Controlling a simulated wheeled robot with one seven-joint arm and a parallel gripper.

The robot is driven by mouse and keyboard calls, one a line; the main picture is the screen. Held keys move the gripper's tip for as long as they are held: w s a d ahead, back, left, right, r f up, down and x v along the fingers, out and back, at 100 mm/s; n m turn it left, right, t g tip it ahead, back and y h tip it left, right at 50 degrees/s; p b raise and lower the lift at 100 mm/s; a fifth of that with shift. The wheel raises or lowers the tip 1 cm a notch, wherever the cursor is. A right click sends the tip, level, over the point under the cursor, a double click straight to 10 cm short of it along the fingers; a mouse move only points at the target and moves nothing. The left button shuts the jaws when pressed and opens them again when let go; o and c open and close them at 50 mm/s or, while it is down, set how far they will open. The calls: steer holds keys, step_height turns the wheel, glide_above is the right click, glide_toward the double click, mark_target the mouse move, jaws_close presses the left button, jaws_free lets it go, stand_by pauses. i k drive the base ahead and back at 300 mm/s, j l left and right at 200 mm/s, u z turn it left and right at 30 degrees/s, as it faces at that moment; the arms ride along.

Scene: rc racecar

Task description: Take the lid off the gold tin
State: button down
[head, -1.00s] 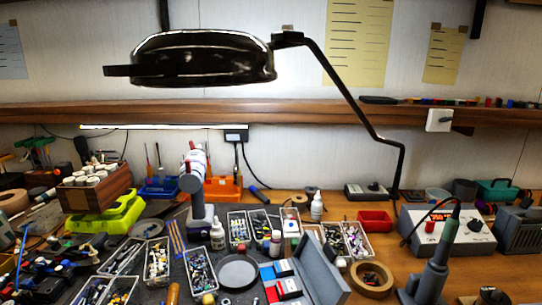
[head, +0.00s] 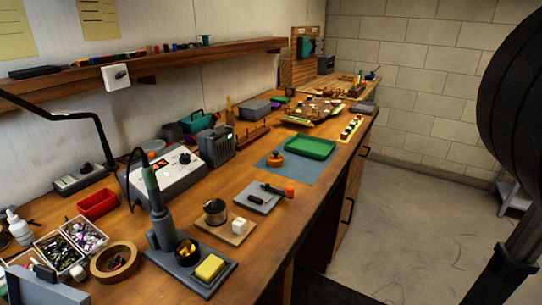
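My gripper is not in view. I cannot pick out the gold tin for certain. A small round amber-brown thing with a knob on top (head: 275,158) sits on a blue mat (head: 303,172) midway along the bench; it is too small to tell whether it is a lidded tin. A dark round spool-like thing with a coppery side (head: 215,211) stands nearer, on a small wooden board. A holder with gold-coloured wire wool (head: 187,252) stands near the front, beside a yellow sponge (head: 209,268).
A green tray (head: 311,148) lies on the blue mat. A soldering iron (head: 152,195) stands upright near the front. A grey tool box (head: 215,145) is at the back. Open floor (head: 430,220) lies right of the bench. A large dark ribbed shape (head: 512,95) fills the right edge.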

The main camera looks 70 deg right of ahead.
mark_target(274, 158)
steer(key=z, duration=1.4)
steer(key=i+l, duration=0.1)
steer(key=l, duration=0.2)
steer(key=i+l, duration=0.1)
steer(key=l, duration=0.15)
steer(key=i+l, duration=0.1)
steer(key=l, duration=0.2)
steer(key=i+l+u, duration=0.15)
steer(key=l+u, duration=0.8)
steer(key=u, duration=0.5)
